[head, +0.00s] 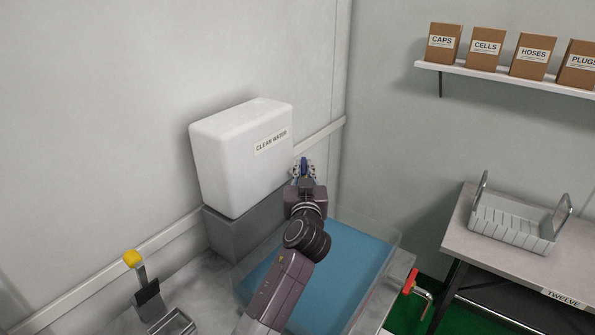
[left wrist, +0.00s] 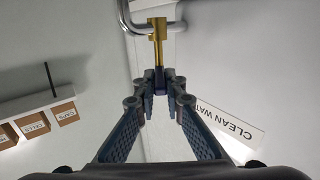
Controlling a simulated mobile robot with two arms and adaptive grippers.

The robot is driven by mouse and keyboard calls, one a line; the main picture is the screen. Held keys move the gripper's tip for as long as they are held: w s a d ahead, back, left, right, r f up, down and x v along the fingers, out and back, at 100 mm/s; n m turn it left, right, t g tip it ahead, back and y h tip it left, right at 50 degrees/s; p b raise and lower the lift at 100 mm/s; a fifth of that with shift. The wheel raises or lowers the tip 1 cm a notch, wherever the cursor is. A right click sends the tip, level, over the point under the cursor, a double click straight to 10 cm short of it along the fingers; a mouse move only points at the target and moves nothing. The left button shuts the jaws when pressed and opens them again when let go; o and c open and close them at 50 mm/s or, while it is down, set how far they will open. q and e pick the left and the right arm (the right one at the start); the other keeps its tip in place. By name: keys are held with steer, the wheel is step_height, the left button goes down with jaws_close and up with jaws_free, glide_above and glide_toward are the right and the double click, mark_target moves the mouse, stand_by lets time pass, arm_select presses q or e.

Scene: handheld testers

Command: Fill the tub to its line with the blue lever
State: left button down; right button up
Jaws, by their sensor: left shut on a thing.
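The clear-walled tub (head: 398,240) holds blue water and sits on the bench below the white CLEAN WATER tank (head: 225,150). My arm hides part of the tub, and I cannot make out its fill line. My left gripper (head: 304,170) is beside the tank's right end, above the tub's back. It is shut on the blue lever (head: 304,163). In the left wrist view the fingertips (left wrist: 160,88) meet on the lever (left wrist: 159,76), below a brass valve stem (left wrist: 158,40) and a curved metal pipe (left wrist: 125,18). My right gripper is not in view.
A red-handled tap (head: 411,281) sticks out at the tub's front right. A yellow-knobbed lever (head: 132,259) stands at the left. A side table (head: 460,225) carries a wire-handled rack (head: 510,225). A wall shelf (head: 500,78) holds several labelled boxes.

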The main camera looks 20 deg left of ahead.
arm_select(q)
steer(key=shift+r, duration=0.1)
steer(key=c, duration=2)
jaws_free()
steer(key=shift+s+d, duration=0.35)
steer(key=shift+s, duration=0.15)
steer(key=v, duration=1)
steer(key=shift+s+d, duration=0.2)
steer(key=shift+s, duration=0.15)
